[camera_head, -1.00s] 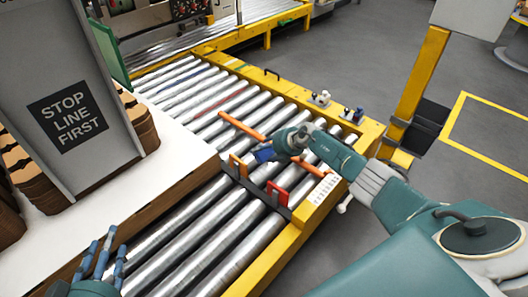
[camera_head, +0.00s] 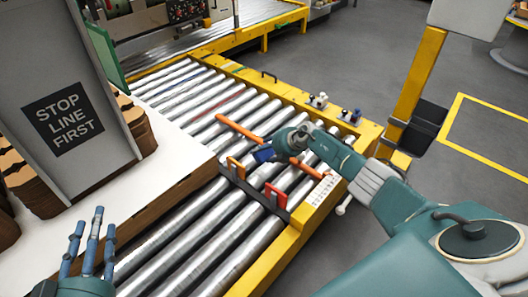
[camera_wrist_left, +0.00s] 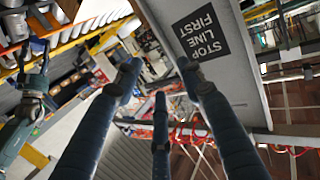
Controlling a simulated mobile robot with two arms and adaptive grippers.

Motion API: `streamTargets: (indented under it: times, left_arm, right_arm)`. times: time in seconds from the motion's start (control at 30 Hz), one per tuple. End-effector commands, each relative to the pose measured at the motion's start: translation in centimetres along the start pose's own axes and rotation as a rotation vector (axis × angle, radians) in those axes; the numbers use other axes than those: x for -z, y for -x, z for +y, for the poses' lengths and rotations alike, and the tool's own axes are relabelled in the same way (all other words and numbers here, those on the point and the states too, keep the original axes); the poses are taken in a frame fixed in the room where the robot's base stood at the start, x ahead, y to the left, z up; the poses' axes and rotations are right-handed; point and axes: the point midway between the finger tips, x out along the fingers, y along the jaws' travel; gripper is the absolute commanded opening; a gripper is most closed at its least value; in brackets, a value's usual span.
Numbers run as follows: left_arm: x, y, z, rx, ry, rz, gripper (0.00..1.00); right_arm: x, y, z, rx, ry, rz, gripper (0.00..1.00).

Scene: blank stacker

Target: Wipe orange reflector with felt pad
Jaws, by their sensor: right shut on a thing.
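My right gripper (camera_head: 280,149) is over the rollers and shut on a small dark blue block (camera_head: 263,154), which looks like the felt pad. The gripper partly hides the block. Just below it, an orange upright piece (camera_head: 235,168), likely the orange reflector, stands on a dark bar across the rollers. The block appears close to this piece; I cannot tell whether they touch. A red-orange piece (camera_head: 276,193) stands further right on the same bar. My left gripper (camera_head: 88,238) is open and empty at the lower left; its spread fingers also show in the left wrist view (camera_wrist_left: 160,90).
An orange rod (camera_head: 240,128) lies across the roller conveyor (camera_head: 165,245), passing behind my right gripper. A yellow post (camera_head: 416,85) rises at right.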

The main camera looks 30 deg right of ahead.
Motion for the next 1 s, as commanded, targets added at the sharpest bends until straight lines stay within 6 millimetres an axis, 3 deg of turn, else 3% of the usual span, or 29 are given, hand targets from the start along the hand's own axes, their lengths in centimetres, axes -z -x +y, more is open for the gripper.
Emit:
streamTargets:
  times: [0.53, 1.0]
  left_arm:
    - [5.4, 0.1, 0.7, -0.014, 0.004, 0.239, 0.40]
    - [9.9, 1.5, 1.2, -0.025, 0.011, 0.449, 0.40]
  right_arm:
    - [-1.1, -0.1, 0.0, 0.000, 0.000, -0.001, 0.32]
    - [-1.9, -0.1, -0.1, 0.000, 0.000, 0.000, 0.32]
